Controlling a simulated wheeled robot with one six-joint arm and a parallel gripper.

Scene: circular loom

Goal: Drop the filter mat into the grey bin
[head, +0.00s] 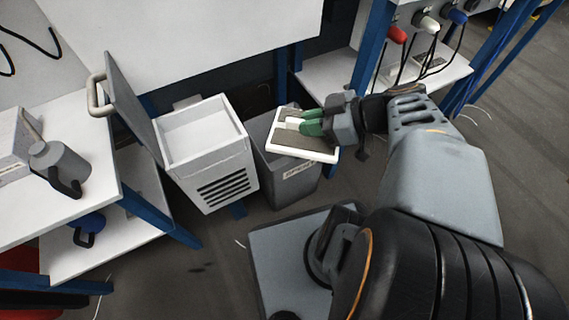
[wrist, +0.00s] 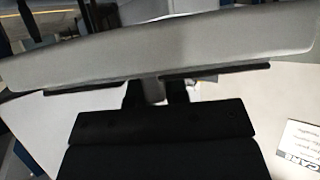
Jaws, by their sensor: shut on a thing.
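The filter mat (head: 310,154) is a flat grey panel with a white rim. In the head view it is held out roughly level, slightly tilted. My gripper (head: 306,121) has green fingertips and is shut on a pale part of the mat's upper face. The grey bin (head: 287,187) stands on the floor beneath the mat, with a label on its front. The mat covers much of the bin's opening, so the inside is mostly hidden. A pale grey bar, apparently the mat (wrist: 160,45), spans the top of the wrist view, close to the dark gripper body.
A white vented box (head: 213,170) with its lid (head: 133,98) standing open is left of the bin. A white bench (head: 70,205) with a grey can (head: 62,165) is further left. Blue posts and a shelf (head: 330,85) stand behind. A printed label (wrist: 298,150) shows in the wrist view.

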